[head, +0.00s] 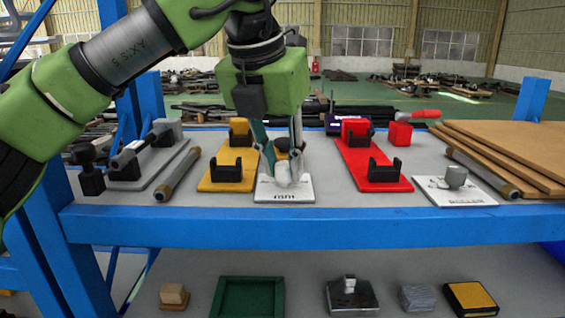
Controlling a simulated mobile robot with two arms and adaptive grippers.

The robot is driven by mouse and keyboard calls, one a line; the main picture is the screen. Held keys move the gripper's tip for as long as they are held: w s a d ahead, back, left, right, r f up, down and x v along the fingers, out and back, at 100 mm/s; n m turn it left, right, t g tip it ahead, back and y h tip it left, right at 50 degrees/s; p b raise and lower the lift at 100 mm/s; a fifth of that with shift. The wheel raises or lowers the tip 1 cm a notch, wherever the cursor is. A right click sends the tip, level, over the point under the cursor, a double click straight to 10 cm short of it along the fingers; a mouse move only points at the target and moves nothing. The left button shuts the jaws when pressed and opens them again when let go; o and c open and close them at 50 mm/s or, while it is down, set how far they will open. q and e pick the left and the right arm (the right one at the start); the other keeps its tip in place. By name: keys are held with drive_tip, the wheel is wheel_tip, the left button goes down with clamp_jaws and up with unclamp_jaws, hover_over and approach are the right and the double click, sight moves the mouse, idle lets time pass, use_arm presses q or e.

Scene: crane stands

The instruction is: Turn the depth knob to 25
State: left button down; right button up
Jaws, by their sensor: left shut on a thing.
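A white plate (270,194) with dark lettering on its front lies near the shelf's front edge, in the middle of the head view. My left gripper (284,176) points down over this plate, its fingers shut on a pale knob there. The fingers hide most of that knob, and I cannot read its setting. A second white plate (432,189) with a grey knob (455,176) lies to the right, untouched. My right gripper is not in view.
A yellow base (220,161) with black cradles stands just left of the gripper. A red base (366,160) with black cradles stands to the right. Metal rods (178,174) and brown boards (512,150) lie further out. A lower shelf (200,262) holds small items.

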use_arm(q)
drive_tip(key=shift+r, duration=0.1)
drive_tip(key=c, duration=1.8)
unclamp_jaws()
drive_tip(key=v, duration=1.2)
drive_tip(key=shift+a, duration=0.1)
